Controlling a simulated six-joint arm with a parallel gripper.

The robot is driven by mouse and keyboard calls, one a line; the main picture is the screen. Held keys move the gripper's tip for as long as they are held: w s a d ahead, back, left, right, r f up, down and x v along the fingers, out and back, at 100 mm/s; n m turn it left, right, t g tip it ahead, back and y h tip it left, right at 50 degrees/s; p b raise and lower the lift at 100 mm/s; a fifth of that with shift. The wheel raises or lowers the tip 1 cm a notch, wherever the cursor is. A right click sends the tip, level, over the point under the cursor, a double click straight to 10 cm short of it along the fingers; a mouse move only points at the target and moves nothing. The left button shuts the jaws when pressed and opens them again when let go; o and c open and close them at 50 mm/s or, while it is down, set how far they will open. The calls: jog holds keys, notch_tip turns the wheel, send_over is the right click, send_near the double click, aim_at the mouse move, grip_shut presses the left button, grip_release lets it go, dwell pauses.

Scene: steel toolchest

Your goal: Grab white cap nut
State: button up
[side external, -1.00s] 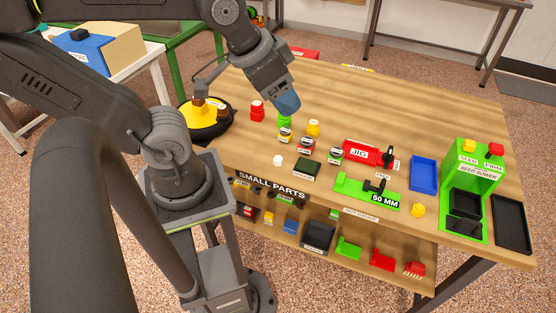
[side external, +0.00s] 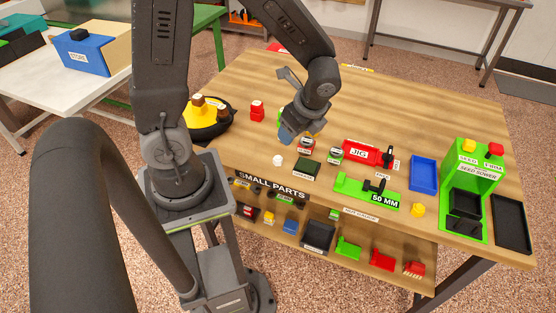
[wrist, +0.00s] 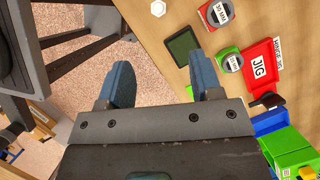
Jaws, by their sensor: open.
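The white cap nut (side external: 278,160) is a small white piece on the wooden table, near its front edge, left of a dark green block. It also shows at the top of the wrist view (wrist: 158,8), where it looks like a white hexagon. My gripper (side external: 287,136) hangs above the table, just above and slightly right of the nut in the side view. In the wrist view its two blue fingers (wrist: 162,84) are spread apart with nothing between them. The nut lies beyond the fingertips, apart from them.
The dark green block (side external: 307,169) sits right of the nut. Small labelled containers, a red jig (side external: 366,153) and a green 50 mm gauge (side external: 366,193) stand further right. A black dish with a yellow top (side external: 205,115) is at the left. The table's front edge is close to the nut.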

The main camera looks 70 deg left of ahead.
aim_at(278, 157)
jog(key=x, duration=1.4)
jog(key=shift+s+a+f, duration=0.1)
jog(key=shift+s+f, duration=0.05)
jog(key=c, duration=0.9)
